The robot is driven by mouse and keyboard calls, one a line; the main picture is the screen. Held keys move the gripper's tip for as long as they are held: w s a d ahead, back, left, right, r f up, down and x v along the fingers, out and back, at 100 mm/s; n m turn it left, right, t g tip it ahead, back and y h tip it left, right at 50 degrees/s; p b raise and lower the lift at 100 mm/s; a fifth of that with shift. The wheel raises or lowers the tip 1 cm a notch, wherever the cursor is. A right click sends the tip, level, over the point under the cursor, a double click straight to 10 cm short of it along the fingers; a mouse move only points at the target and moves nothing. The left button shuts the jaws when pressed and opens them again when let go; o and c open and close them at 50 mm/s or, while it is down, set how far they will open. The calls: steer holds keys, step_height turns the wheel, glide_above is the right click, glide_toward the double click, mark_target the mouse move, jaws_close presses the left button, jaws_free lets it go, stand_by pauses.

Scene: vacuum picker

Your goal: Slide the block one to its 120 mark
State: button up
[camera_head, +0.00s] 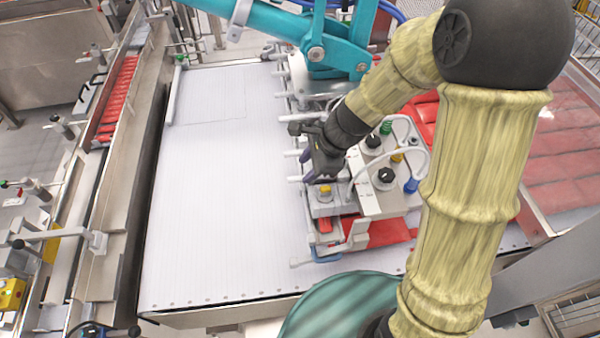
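My gripper (308,167) is dark and reaches down and left over the machine's row of fittings, at the right side of the white ribbed belt. Its two fingertips are small and partly blend with the parts below, so I cannot tell how far apart they are or whether anything is between them. A grey fitting with a yellow button (325,193) sits just below the gripper. No block marked one and no 120 mark can be read. My gripper and wrist hide part of the row of fittings.
A control box (383,178) with black knobs and a curved white hose stands right of the gripper. A teal machine arm (285,25) crosses above. The white belt (225,190) is bare to the left. A metal side rail (145,190) runs along its left edge.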

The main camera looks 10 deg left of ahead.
mark_target(298, 178)
steer(key=x, duration=0.5)
jaws_close()
